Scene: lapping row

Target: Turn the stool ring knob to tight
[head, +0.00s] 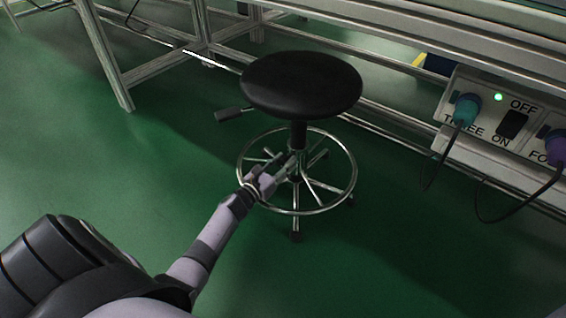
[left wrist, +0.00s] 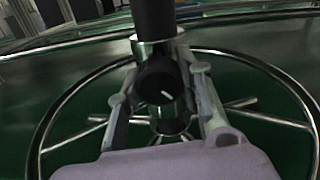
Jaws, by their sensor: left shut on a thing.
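The stool (head: 301,86) has a round black seat, a dark column and a chrome foot ring (head: 354,178) on a spoked base. The ring knob (left wrist: 158,82) is black and round with a short white mark; it sits on the chrome collar (left wrist: 152,46) of the column in the left wrist view. The mark slants down to the right. My left gripper (head: 281,158) reaches in over the foot ring to the column. In the left wrist view its fingers (left wrist: 160,84) stand on either side of the knob, shut on it. In the head view the knob is hidden. My right gripper is not in view.
A lever with a dark paddle (head: 229,115) sticks out left below the seat. A bench frame (head: 112,62) stands behind. A panel (head: 484,112) with plugs, hanging cables and a green light is at the right. The green floor is clear in front.

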